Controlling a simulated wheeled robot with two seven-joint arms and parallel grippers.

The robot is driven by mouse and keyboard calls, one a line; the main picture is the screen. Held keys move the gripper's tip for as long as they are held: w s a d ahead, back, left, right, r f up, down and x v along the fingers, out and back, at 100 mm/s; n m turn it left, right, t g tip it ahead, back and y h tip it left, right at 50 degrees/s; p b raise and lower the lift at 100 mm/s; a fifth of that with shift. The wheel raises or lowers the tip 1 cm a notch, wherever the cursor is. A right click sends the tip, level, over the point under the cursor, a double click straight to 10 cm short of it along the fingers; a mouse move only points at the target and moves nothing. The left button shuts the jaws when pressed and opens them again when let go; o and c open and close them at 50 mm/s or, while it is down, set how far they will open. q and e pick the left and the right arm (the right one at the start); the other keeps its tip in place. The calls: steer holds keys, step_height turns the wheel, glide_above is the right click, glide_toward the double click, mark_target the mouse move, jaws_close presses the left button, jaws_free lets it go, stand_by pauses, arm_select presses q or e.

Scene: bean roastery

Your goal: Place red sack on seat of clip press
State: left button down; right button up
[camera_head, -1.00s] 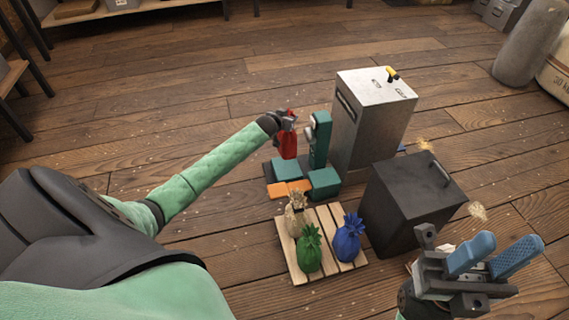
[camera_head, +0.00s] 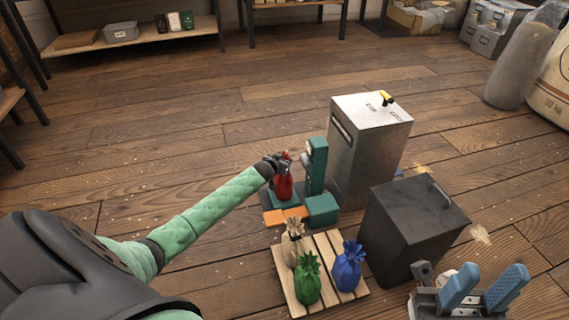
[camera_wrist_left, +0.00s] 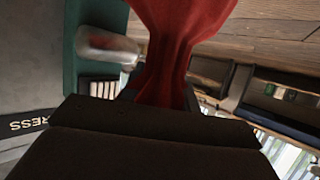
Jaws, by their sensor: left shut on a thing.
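The red sack (camera_head: 284,188) hangs upright from my left gripper (camera_head: 280,163), which is shut on its neck. The sack's red cloth (camera_wrist_left: 182,35) also shows above my dark fingers in the left wrist view. The teal clip press (camera_head: 317,165) stands just right of the sack, with an orange part (camera_head: 284,215) at its front. The sack's bottom is at its seat (camera_head: 272,203), directly over or on it; I cannot tell whether it touches. My right gripper (camera_head: 484,286) is open and empty at the lower right, its blue fingers apart.
A slatted wooden pallet (camera_head: 321,247) in front of the press holds a tan sack (camera_head: 292,248), a green sack (camera_head: 307,281) and a blue sack (camera_head: 349,268). A tall metal box (camera_head: 368,150) and a dark box (camera_head: 412,235) stand to the right. The floor at left is clear.

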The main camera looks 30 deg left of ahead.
arm_select(q)
steer(key=shift+w+f, duration=0.1)
stand_by(0.3)
steer(key=c, duration=1)
jaws_free()
steer(key=shift+f, duration=0.15)
steer(key=shift+c, duration=0.2)
